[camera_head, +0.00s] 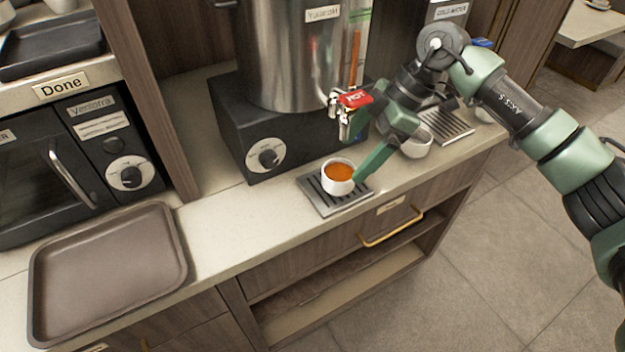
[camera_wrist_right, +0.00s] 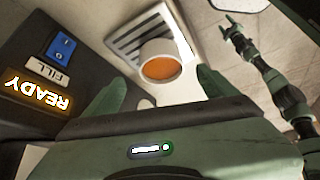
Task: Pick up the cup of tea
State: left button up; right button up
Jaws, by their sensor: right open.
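The cup of tea (camera_head: 338,176) is a small white cup with orange-brown tea. It stands upright on a slotted metal drip tray (camera_head: 312,193) below the red HOT tap (camera_head: 355,99). My right gripper (camera_head: 357,152) is open and empty, just behind and to the right of the cup. In the right wrist view the cup (camera_wrist_right: 162,62) shows beyond and between the two spread green fingers, apart from them. My other arm shows small at the upper right of that view; its gripper (camera_wrist_right: 232,27) is too small to judge.
A steel urn (camera_head: 285,50) on a black base rises behind the cup. Another white cup (camera_head: 417,147) stands to the right, partly behind my right gripper. An empty brown tray (camera_head: 105,270) lies on the counter at left. Counter between tray and cup is clear.

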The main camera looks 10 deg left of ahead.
aim_at(343, 175)
notch_tip(343, 175, down, 3)
jog(key=shift+s+p, duration=0.1)
jog(key=shift+p, duration=0.25)
jog(key=p+x, duration=0.1)
jog(key=x, duration=0.3)
jog(key=shift+a+r, duration=0.1)
jog(key=shift+r, duration=0.05)
jog(key=shift+a+f, duration=0.1)
jog(key=shift+f, duration=0.3)
jog(key=shift+r, duration=0.1)
jog(key=c, duration=1.8)
pick_arm(q)
jog(key=shift+w+d+r, duration=0.1)
jog(key=shift+d+r, duration=0.8)
jog(key=shift+d, duration=0.15)
pick_arm(e)
jog(key=shift+c, duration=0.3)
pick_arm(q)
jog(key=shift+r, duration=0.1)
